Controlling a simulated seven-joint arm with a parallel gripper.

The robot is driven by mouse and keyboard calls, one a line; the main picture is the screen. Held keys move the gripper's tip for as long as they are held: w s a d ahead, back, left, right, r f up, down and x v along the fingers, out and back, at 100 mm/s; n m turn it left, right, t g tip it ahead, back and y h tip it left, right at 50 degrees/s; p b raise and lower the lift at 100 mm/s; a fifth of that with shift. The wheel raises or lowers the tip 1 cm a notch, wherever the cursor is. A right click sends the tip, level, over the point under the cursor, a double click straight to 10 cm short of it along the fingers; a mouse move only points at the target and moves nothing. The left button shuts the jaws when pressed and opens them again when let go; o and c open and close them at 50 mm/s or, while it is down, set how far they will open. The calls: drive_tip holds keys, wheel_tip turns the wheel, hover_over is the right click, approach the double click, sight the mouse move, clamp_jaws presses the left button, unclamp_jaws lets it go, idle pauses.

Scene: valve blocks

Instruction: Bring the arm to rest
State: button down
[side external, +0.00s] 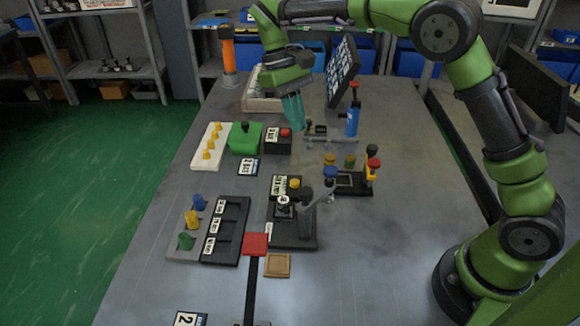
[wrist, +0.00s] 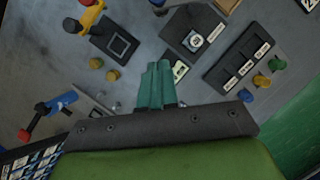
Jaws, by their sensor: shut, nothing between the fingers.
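My gripper (side external: 294,112) is in the upper middle of the side external view, with its teal fingers pointing down above the far part of the table (side external: 355,255). In the wrist view the teal fingers of the gripper (wrist: 158,82) are together with nothing between them. It hangs near the green block (side external: 245,138) and the black box with a red button (side external: 279,140), which stand lower left of it. The blue valve (side external: 352,121) stands to its right. The fingers appear apart from these things, but the exact height is hard to tell.
A black block with a grey lever (side external: 305,222) stands mid-table. A black tray (side external: 226,231) with labelled slots lies left, beside coloured knobs (side external: 192,219). A red square (side external: 255,244) and a wooden tile (side external: 278,265) lie in front. A tilted dark panel (side external: 343,71) and an orange cylinder (side external: 228,50) stand behind.

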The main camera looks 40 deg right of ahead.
drive_tip(key=s+d+r+m+t+y, duration=0.1)
drive_tip(key=s+d+r+m+t, duration=0.1)
drive_tip(key=s+t, duration=0.3)
drive_tip(key=s+d+r+m+t+y, duration=0.1)
drive_tip(key=s+t, duration=0.5)
drive_tip(key=s, duration=0.8)
wheel_tip(320, 180, up, 2)
drive_tip(key=shift+s+d+r+m+t, duration=0.1)
drive_tip(key=shift+s+d+m+t, duration=0.2)
drive_tip(key=shift+d+m, duration=0.6)
